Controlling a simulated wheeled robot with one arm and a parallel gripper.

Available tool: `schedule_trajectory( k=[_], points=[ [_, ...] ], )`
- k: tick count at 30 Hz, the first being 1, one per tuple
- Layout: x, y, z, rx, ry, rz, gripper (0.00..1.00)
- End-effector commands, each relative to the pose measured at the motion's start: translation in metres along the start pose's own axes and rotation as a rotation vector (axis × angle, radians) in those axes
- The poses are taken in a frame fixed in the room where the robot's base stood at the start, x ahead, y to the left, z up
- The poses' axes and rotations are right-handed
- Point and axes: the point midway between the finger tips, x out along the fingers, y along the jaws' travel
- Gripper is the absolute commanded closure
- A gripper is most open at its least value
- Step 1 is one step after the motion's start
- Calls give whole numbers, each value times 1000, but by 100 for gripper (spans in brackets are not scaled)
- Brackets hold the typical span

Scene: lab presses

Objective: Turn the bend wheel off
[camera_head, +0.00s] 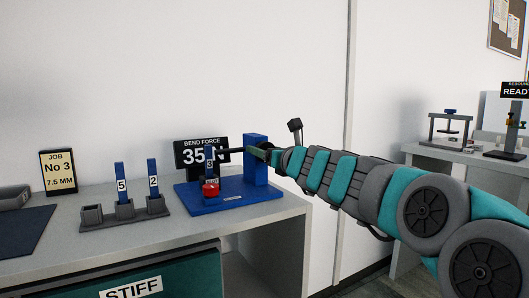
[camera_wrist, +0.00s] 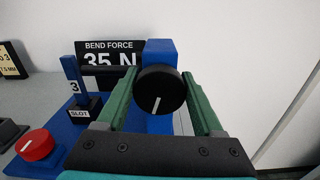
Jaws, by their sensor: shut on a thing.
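The bend wheel (camera_wrist: 160,90) is a black round knob on the side of a blue post (camera_wrist: 161,52). Its white mark points down and slightly left in the wrist view. My gripper (camera_wrist: 158,78) has its green fingers on either side of the wheel and is shut on it. In the head view my gripper (camera_head: 268,152) reaches the blue post from the right, and the wheel is mostly hidden. The black BEND FORCE display (camera_head: 202,154) behind reads 35 N. A blue strip marked 3 (camera_wrist: 74,85) stands upright in the SLOT holder, beside a dark rod.
A red knob (camera_head: 211,190) sits on the press's blue base (camera_head: 235,203). Strips 5 (camera_head: 121,185) and 2 (camera_head: 153,181) stand in a grey rack to the left. A JOB No 3, 7.5 MM sign (camera_head: 58,171) stands farther left. Another bench (camera_head: 435,153) is at right.

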Motion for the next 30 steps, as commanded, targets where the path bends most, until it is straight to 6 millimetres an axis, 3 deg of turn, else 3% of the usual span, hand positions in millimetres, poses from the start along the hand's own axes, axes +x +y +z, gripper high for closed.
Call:
schedule_trajectory(
  k=[8, 18, 19, 26, 30],
  points=[
    [2, 0, -6, -234, 6, 1, 87],
    [2, 0, -9, -257, 12, 1, 87],
    [3, 0, -9, -257, 12, 1, 29],
    [2, -1, -7, -256, 10, -1, 4],
    [2, -1, -6, -256, 9, -1, 1]
  ],
)
